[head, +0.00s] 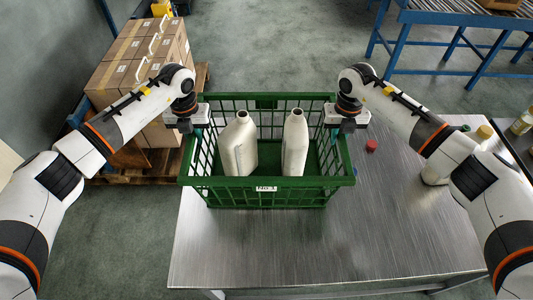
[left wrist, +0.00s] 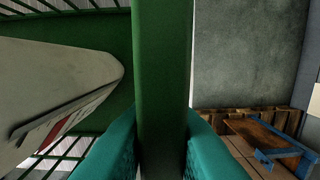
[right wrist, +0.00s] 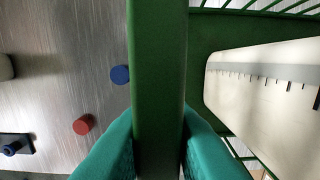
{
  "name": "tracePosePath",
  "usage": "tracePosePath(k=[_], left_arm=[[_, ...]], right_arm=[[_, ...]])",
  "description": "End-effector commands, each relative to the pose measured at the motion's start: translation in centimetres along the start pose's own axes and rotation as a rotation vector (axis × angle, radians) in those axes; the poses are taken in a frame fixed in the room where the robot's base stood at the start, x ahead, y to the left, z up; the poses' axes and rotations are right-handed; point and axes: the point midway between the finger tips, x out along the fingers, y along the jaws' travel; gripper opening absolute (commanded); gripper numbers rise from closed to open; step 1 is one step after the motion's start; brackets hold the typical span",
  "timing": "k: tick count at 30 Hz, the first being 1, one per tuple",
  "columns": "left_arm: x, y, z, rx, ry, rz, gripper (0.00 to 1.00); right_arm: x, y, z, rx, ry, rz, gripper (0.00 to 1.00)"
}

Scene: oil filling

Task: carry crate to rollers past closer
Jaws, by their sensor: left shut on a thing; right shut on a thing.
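The green crate (head: 230,181) is level over the left part of the metal table and holds two upright, open-necked, off-white bottles (head: 240,150) (head: 294,148). Whether its bottom touches the table is not clear. My left gripper (head: 197,118) is shut on the crate's left rim, and the left wrist view shows this rim (left wrist: 160,60) between the teal fingers. My right gripper (head: 343,120) is shut on the right rim, which also shows in the right wrist view (right wrist: 160,60). A blue-framed roller conveyor (head: 460,20) stands at the back right. I cannot make out a closer.
The metal table (head: 380,230) has a loose red cap (head: 371,145) right of the crate; a blue cap (right wrist: 120,74) shows in the right wrist view. Bottles stand at the table's right, partly behind my arm. Cartons (head: 130,75) on a pallet stand left. Open floor (head: 280,50) lies behind.

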Motion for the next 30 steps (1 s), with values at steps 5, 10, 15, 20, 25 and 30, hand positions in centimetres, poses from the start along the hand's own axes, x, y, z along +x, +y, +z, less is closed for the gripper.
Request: tracePosePath(k=[5, 10, 15, 20, 25, 30], left_arm=[[-0.2, -0.4, -0.1, -0.004, 0.002, -0.011, 0.00], [-0.8, -0.4, -0.1, -0.004, 0.001, -0.011, 0.00], [-2.0, -0.5, -0.1, -0.005, 0.001, -0.012, 0.00], [-3.5, -0.5, -0.1, -0.005, 0.000, -0.012, 0.00], [-4.8, -0.5, -0.1, -0.005, 0.000, -0.013, 0.00], [-5.1, -0.5, -0.1, -0.006, -0.001, -0.013, 0.00]], right_arm=[[-0.2, 0.4, -0.1, 0.004, 0.002, 0.011, 0.00], [-0.8, 0.4, -0.1, 0.004, 0.002, 0.011, 0.00], [-2.1, 0.5, -0.1, 0.005, 0.001, 0.012, 0.00], [-3.5, 0.5, -0.1, 0.005, 0.001, 0.012, 0.00], [-4.8, 0.5, -0.1, 0.005, 0.000, 0.012, 0.00], [-5.1, 0.5, -0.1, 0.006, 0.000, 0.013, 0.00]])
